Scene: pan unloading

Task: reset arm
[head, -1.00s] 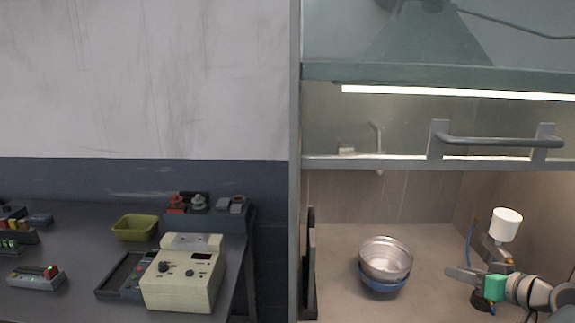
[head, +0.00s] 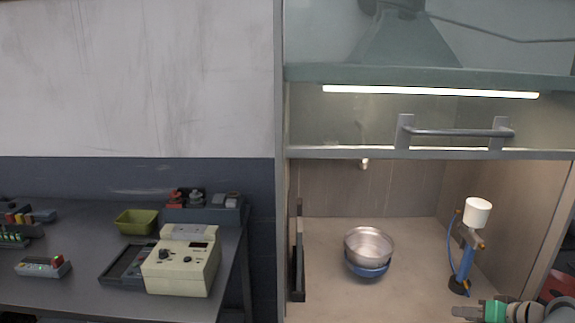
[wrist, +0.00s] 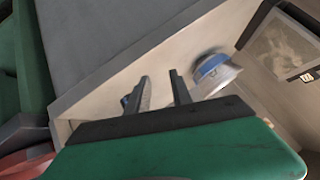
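My gripper (head: 466,312) is at the lower right of the head view, in front of the fume hood opening, with its fingers pointing left. In the wrist view my gripper (wrist: 162,90) shows two dark fingers spread apart with nothing between them. A metal pan (head: 369,245) sits in a blue bowl-like base (head: 366,270) on the hood floor, apart from my gripper. The metal pan (wrist: 218,82) and its blue part (wrist: 211,65) also show beyond the fingers in the wrist view.
A stand with a white cup (head: 477,211) and blue post is at the hood's right. The raised sash with its handle (head: 455,132) hangs above. A left bench holds a cream instrument (head: 181,266) and a green bin (head: 136,221). The hood floor's middle front is clear.

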